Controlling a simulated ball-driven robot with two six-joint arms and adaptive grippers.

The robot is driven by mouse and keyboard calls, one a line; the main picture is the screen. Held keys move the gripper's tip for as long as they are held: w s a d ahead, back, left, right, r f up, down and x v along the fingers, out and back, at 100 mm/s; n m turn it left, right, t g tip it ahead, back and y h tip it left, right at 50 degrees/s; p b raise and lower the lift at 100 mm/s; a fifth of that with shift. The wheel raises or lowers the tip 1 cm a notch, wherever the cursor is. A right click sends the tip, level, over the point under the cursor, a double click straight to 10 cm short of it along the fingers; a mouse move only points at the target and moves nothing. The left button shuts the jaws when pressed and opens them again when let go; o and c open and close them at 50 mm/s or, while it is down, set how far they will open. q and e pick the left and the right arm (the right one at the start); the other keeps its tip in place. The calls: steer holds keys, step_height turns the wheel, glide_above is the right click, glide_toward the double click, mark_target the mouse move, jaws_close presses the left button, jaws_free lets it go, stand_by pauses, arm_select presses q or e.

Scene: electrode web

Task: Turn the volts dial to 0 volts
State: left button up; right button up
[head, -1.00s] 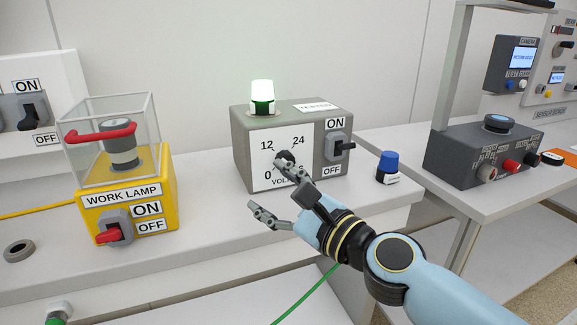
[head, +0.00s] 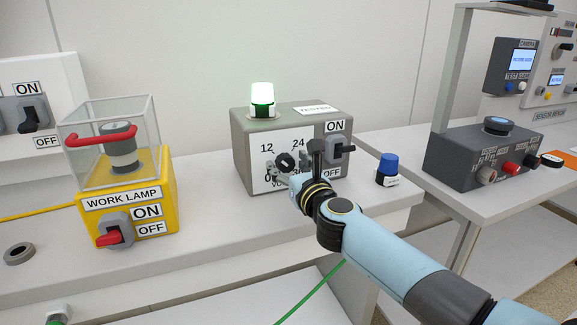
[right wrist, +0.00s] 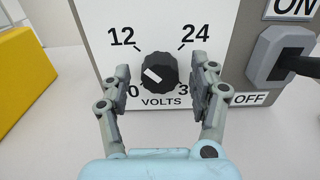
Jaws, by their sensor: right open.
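The volts dial is a black knob (head: 285,161) on the white front panel (head: 259,150) of a grey box, and it also shows in the right wrist view (right wrist: 159,72). Its white mark lies on the left side of the knob, slanting to the upper left, between the 0 and 12 labels. My right gripper (head: 293,165) is open in front of the panel. In the right wrist view its fingers (right wrist: 161,82) stand left and right of the knob, with a gap on each side. The 0 and the lower right label are partly hidden by the fingers.
A switch (head: 340,150) with ON and OFF labels sits right of the dial, close to my gripper. A lit green-white lamp (head: 262,98) tops the box. A blue-capped item (head: 387,165) stands to the right. The yellow work lamp box (head: 128,205) is at left.

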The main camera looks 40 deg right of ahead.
steer(key=shift+w, duration=0.1)
steer(key=c, duration=1.1)
steer(key=shift+c, duration=0.2)
steer(key=shift+n, duration=0.4)
steer(key=n+p, duration=0.1)
steer(key=n, duration=0.1)
steer(key=shift+r+n, duration=0.1)
steer(key=shift+n, duration=0.3)
steer(key=n+p, duration=0.2)
steer(key=n, duration=0.3)
steer(key=shift+a, duration=0.15)
steer(key=n+p, duration=0.1)
steer(key=n, duration=0.4)
steer(key=shift+f+n+p, duration=0.15)
steer(key=shift+n+p, duration=0.3)
steer(key=shift+n, duration=0.65)
steer(key=shift+f+n+p, duration=0.15)
steer(key=shift+n+p, duration=0.3)
steer(key=shift+n, duration=0.65)
